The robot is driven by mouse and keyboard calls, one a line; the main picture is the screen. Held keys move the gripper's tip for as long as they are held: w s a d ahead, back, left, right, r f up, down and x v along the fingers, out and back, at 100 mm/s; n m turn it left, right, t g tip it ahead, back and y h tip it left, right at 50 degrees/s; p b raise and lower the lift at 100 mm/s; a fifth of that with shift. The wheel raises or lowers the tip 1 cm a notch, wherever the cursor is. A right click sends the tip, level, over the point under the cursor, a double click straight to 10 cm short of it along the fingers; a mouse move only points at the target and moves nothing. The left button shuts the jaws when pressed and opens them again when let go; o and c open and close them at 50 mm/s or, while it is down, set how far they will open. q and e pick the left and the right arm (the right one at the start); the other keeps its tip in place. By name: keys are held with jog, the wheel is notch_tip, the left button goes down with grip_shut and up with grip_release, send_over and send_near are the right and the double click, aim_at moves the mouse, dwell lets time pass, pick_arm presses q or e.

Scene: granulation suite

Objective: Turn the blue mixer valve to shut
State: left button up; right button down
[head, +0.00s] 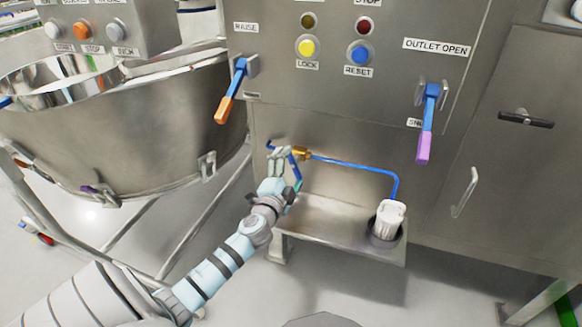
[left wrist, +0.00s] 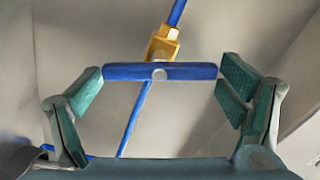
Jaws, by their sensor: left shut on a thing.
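The blue valve handle (left wrist: 185,71) lies level across the left wrist view, on a brass valve body (left wrist: 162,45). It lies crosswise to the thin blue line that runs through the brass body. My left gripper (left wrist: 160,80) is shut on the handle, one green-padded finger at each end. In the head view my left gripper (head: 283,163) is at the machine front, just left of the brass fitting (head: 302,153). It partly hides the handle (head: 294,166) there. My right gripper is in neither view.
A blue tube (head: 360,166) runs right from the fitting to a white container (head: 389,219) on a steel shelf (head: 325,222). Two levers hang above: one orange-tipped (head: 230,92), one purple-tipped (head: 427,125). A steel bowl (head: 120,140) stands at left.

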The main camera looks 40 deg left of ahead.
pick_arm(q)
jog(key=shift+m+p, duration=0.3)
jog(key=shift+m, duration=1.8)
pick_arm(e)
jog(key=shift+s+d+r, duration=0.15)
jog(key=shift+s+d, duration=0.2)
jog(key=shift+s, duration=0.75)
pick_arm(q)
jog(key=o, duration=0.9)
jog(key=shift+o, duration=0.2)
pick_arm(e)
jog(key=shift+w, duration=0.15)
